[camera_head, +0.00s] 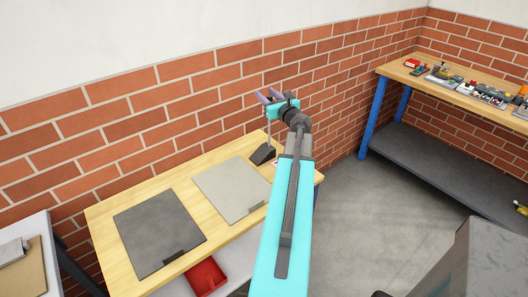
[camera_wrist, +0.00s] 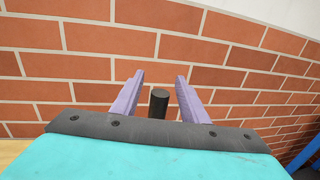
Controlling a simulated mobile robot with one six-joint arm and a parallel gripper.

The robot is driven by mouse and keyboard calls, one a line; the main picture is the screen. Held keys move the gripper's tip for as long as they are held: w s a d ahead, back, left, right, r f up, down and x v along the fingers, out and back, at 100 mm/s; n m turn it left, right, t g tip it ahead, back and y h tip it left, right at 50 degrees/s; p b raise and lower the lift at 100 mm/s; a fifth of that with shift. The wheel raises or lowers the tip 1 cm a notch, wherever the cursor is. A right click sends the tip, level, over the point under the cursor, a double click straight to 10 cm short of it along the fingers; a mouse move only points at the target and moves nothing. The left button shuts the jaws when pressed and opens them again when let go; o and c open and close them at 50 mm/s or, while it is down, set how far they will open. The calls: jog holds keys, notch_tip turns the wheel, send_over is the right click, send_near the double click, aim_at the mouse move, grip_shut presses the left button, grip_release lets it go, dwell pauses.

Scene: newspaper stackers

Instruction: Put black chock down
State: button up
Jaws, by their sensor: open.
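The black chock (camera_head: 262,154) rests on the wooden table near its back right corner, with a thin upright handle rising from it towards my gripper. My gripper (camera_head: 268,97) is above the chock, with its purple fingers pointing at the brick wall. In the wrist view my gripper (camera_wrist: 159,76) is open, and a dark cylindrical end, seemingly the top of the chock's handle (camera_wrist: 158,104), stands between the fingers with a gap on each side. The chock's base is hidden in the wrist view.
A dark grey panel (camera_head: 157,228) and a light grey panel (camera_head: 230,188) lie on the wooden table (camera_head: 108,245). A red bin (camera_head: 206,277) sits below. A cluttered workbench (camera_head: 455,85) stands at right. The brick wall is close behind my gripper.

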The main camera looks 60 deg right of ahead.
jog(key=shift+w+d, duration=0.3)
jog(key=shift+w, duration=0.25)
grip_shut()
dwell(1.5)
